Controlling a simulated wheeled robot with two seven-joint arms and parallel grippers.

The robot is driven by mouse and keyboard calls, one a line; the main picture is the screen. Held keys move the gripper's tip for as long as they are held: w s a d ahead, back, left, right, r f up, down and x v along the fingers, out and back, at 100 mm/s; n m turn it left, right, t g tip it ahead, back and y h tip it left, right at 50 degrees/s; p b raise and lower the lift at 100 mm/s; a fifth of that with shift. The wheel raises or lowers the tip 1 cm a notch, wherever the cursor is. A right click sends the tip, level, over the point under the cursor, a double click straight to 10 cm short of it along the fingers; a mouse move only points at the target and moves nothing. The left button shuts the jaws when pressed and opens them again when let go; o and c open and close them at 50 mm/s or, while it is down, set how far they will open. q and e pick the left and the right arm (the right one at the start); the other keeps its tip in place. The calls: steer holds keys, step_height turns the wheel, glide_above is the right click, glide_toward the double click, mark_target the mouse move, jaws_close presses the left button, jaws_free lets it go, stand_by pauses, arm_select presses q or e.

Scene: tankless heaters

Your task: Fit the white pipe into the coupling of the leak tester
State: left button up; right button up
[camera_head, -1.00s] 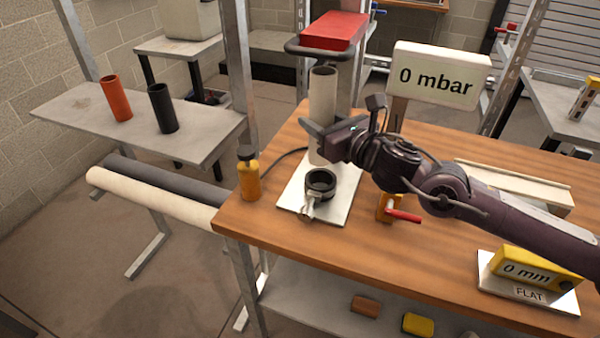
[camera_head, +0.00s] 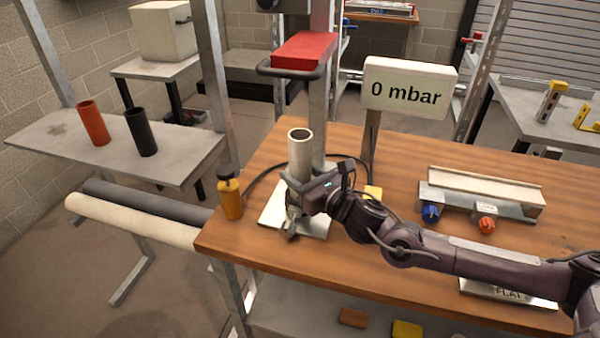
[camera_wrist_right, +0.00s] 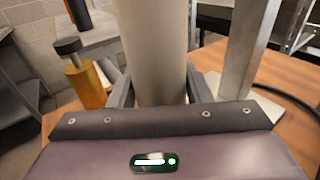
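The white pipe (camera_head: 300,155) stands upright above the leak tester's white base plate (camera_head: 318,224), its open top facing up. My right gripper (camera_head: 294,187) is shut on the pipe's lower part. In the right wrist view the pipe (camera_wrist_right: 152,45) runs upright between the fingers of the right gripper (camera_wrist_right: 155,92). The black coupling is hidden behind the gripper; only its metal clamp (camera_head: 291,224) shows below. I cannot tell whether the pipe's lower end is inside the coupling. The tester's red press head (camera_head: 305,50) is above and behind the pipe. My left gripper is out of view.
The display (camera_head: 408,88) reads 0 mbar. An orange bottle (camera_head: 230,198) stands at the bench's left edge. An orange pipe (camera_head: 93,123) and a black pipe (camera_head: 141,132) stand on the grey shelf at left. A fixture with blue and orange knobs (camera_head: 484,195) sits at right.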

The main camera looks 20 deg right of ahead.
steer(key=o, duration=0.4)
steer(key=shift+s+d+f, duration=0.1)
steer(key=shift+s+d, duration=0.15)
steer(key=shift+s, duration=0.3)
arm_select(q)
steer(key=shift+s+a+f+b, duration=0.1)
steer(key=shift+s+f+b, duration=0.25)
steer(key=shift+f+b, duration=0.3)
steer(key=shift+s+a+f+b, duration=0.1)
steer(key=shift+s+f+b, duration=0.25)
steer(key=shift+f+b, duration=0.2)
arm_select(e)
steer(key=shift+v, duration=5.45)
